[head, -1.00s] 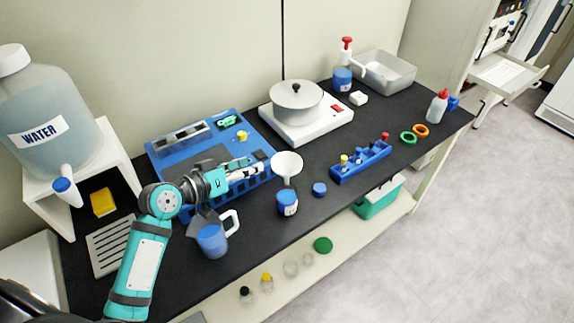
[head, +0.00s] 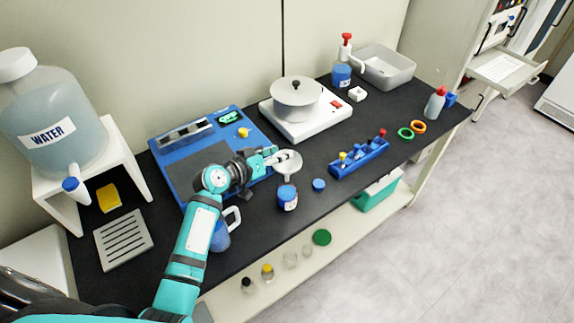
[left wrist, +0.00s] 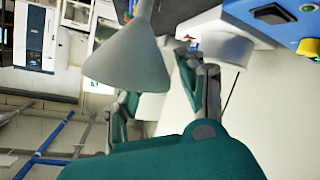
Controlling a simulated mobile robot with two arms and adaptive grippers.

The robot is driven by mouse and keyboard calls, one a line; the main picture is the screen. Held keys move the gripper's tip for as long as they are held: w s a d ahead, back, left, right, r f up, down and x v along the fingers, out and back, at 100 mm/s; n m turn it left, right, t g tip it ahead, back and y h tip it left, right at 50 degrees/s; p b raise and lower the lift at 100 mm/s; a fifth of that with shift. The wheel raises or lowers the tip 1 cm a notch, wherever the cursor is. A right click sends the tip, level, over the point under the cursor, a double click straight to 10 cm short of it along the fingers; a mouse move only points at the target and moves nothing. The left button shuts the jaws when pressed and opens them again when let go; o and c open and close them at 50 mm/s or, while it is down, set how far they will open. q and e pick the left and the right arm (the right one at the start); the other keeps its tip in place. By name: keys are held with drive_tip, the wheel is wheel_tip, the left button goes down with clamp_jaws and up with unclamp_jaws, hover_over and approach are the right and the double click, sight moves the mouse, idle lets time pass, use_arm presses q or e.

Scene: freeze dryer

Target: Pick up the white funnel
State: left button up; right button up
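The white funnel (head: 289,164) is near the middle of the bench, wide mouth up, just behind a blue-labelled jar (head: 288,198). In the left wrist view the funnel (left wrist: 128,62) is large and close, appears upside down, and covers part of one finger. My left gripper (head: 272,157) is at the funnel's left side in the head view. Its fingers are spread apart in the left wrist view (left wrist: 165,95), so it is open. I cannot tell whether a finger touches the funnel. My right gripper is not in view.
A blue instrument (head: 215,150) lies behind my left arm, and a blue mug (head: 221,237) is beside it. A blue rack (head: 358,158), a small blue cap (head: 319,185) and a hotplate with a pot (head: 297,99) are nearby. Bare bench shows right of the funnel.

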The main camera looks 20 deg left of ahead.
use_arm(q)
drive_tip(key=shift+c, duration=0.5)
clamp_jaws()
drive_tip(key=shift+r, duration=0.1)
